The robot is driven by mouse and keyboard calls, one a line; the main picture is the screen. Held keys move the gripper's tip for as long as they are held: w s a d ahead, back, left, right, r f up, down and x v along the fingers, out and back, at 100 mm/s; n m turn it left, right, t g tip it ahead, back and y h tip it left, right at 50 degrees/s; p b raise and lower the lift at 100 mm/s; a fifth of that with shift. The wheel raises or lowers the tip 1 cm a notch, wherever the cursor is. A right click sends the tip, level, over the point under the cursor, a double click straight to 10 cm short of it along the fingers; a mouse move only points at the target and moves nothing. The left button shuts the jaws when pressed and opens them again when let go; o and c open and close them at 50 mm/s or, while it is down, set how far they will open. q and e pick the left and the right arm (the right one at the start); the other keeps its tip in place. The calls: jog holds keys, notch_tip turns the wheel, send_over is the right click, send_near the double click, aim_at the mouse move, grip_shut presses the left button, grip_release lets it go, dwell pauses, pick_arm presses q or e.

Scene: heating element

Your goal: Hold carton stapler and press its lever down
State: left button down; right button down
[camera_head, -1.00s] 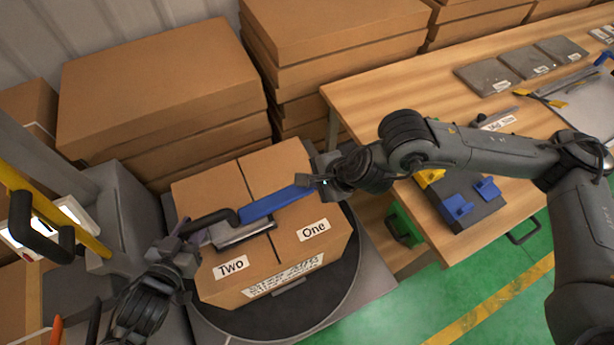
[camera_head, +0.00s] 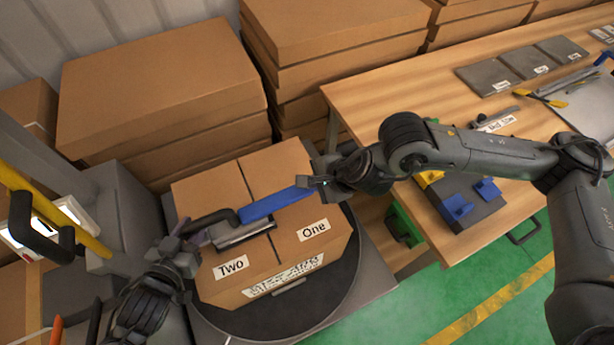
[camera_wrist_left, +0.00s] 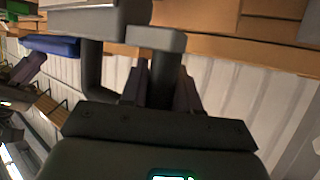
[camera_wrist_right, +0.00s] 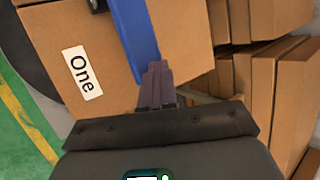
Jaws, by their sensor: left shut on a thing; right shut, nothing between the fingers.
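The carton stapler lies across the top of a closed carton (camera_head: 205,195). Its grey metal body (camera_head: 243,233) is near the seam and its blue lever (camera_head: 275,203) stretches to the right. My left gripper (camera_head: 192,238) is shut on the stapler's dark handle at its left end; the left wrist view shows the fingers (camera_wrist_left: 160,85) around that handle (camera_wrist_left: 153,40). My right gripper (camera_head: 318,180) is shut and empty at the right end of the blue lever. In the right wrist view its closed fingertips (camera_wrist_right: 157,72) are at the lever's end (camera_wrist_right: 135,35); whether they touch is unclear.
The carton, labelled One and Two, stands on a round dark turntable (camera_head: 345,270). Stacked flat cartons (camera_head: 160,85) stand behind. A wooden workbench (camera_head: 385,85) with grey plates and a blue-handled fixture (camera_head: 455,207) is at the right. Green floor (camera_head: 500,270) lies in front.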

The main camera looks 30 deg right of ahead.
jog(key=shift+d, duration=0.2)
jog(key=shift+a+r, duration=0.2)
jog(key=shift+r, duration=0.55)
jog(key=shift+a+r, duration=0.25)
jog(key=shift+r, duration=0.55)
jog(key=shift+a+r, duration=0.2)
jog(key=shift+r, duration=0.55)
jog(key=shift+r, duration=0.1)
jog(key=shift+s+a+r, duration=0.1)
jog(key=shift+a+r, duration=0.1)
jog(key=shift+r, duration=0.6)
jog(key=shift+w+a+r, duration=0.1)
jog(key=shift+a+r, duration=0.1)
jog(key=shift+r, duration=0.55)
jog(key=shift+s+a+r, duration=0.1)
jog(key=shift+a+r, duration=0.1)
jog(key=shift+r, duration=0.6)
jog(key=shift+m, duration=0.3)
